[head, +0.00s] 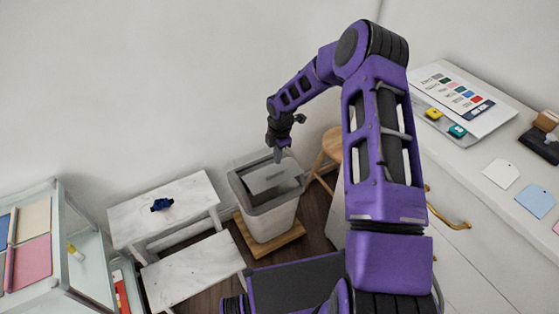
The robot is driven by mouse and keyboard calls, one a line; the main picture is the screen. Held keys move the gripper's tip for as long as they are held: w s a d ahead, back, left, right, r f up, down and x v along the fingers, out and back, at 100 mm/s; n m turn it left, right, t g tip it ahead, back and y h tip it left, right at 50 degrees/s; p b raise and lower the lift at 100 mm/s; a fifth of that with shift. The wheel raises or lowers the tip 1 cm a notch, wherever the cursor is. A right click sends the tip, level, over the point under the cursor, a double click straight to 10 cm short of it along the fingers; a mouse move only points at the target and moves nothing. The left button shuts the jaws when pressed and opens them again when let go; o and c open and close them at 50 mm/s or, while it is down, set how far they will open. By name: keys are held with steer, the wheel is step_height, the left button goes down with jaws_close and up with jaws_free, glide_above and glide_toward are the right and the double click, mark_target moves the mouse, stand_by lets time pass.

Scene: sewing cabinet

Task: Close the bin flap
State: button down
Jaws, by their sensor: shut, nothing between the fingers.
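The grey bin (270,208) stands on a wooden board on the floor, near the middle of the head view. Its light grey flap (266,180) sits tilted within the rim, with a dark gap showing beside it. My gripper (278,158) points down over the far part of the bin, at the flap's upper edge. It is shut and holds nothing. I cannot tell whether its tips touch the flap. My purple arm reaches in from the right.
A white marble-topped step bench (190,268) with a blue item (161,204) is left of the bin. A wooden stool (331,146) stands close behind right. A white counter (470,160) with cards and small boxes is at right; a glass-sided cabinet (88,240) is at left.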

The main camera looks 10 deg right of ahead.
mark_target(276, 181)
steer(key=f, duration=0.4)
steer(key=w+f+b, duration=0.1)
steer(key=f, duration=0.7)
steer(key=shift+w+a, duration=0.15)
steer(key=shift+a, duration=0.05)
steer(key=shift+r, duration=0.1)
steer(key=shift+b, duration=0.4)
